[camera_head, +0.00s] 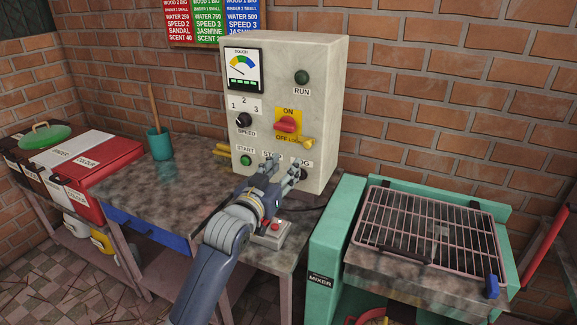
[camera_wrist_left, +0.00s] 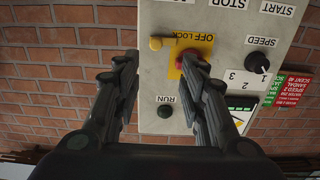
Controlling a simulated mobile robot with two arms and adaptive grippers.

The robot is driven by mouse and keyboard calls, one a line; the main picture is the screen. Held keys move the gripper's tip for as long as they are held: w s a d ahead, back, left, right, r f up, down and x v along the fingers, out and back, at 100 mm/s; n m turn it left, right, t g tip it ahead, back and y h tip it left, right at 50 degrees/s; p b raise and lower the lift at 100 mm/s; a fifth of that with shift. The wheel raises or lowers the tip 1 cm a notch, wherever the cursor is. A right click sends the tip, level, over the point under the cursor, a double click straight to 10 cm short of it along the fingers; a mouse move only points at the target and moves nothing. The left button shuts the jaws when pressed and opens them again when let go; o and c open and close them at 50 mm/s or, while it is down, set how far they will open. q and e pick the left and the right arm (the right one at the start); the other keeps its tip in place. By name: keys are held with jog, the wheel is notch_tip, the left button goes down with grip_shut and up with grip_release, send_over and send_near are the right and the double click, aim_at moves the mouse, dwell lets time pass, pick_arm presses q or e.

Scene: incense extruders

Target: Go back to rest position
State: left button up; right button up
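My left gripper (camera_head: 284,168) is in front of the lower part of the control box (camera_head: 318,110), partly covering the STOP and JOG labels. In the left wrist view, its two fingers (camera_wrist_left: 158,68) are spread apart with nothing between them. That view shows the panel upside down. The red knob (camera_head: 288,124) on its yellow plate is partly behind one finger in the wrist view (camera_wrist_left: 189,59). I cannot tell whether any finger touches the panel. My right gripper is out of view.
A red-button pendant (camera_head: 275,226) lies on the worktable, close to my left forearm. The teal mixer (camera_head: 322,255) with a wire grille (camera_head: 425,225) stands to the right. A teal cup (camera_head: 159,145) and red-lidded bin (camera_head: 92,170) are at left. The table between cup and box is mostly clear.

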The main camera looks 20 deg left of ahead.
pick_arm(q)
jog(key=s+d+f+g, duration=0.25)
jog(key=s+f, duration=0.35)
jog(key=f, duration=0.3)
jog(key=s+d+f+g, duration=0.1)
jog(key=s+f+g, duration=0.3)
jog(key=s+f, duration=0.4)
jog(key=s+d+f+m+g, duration=0.1)
jog(key=s+f+g, duration=0.4)
jog(key=s, duration=0.8)
jog(key=s+d+f+m+g, duration=0.1)
jog(key=s+d+f+g, duration=0.15)
jog(key=s+f, duration=0.7)
notch_tip(320, 180, down, 22)
jog(key=s+g, duration=0.2)
jog(key=s, duration=0.1)
jog(key=s+a+f, duration=0.2)
jog(key=s+f, duration=0.6)
jog(key=f, duration=0.1)
jog(key=s+a+f+g, duration=0.1)
jog(key=s+a+f, duration=0.1)
jog(key=s+f, duration=0.7)
jog(key=shift+s+y, duration=0.3)
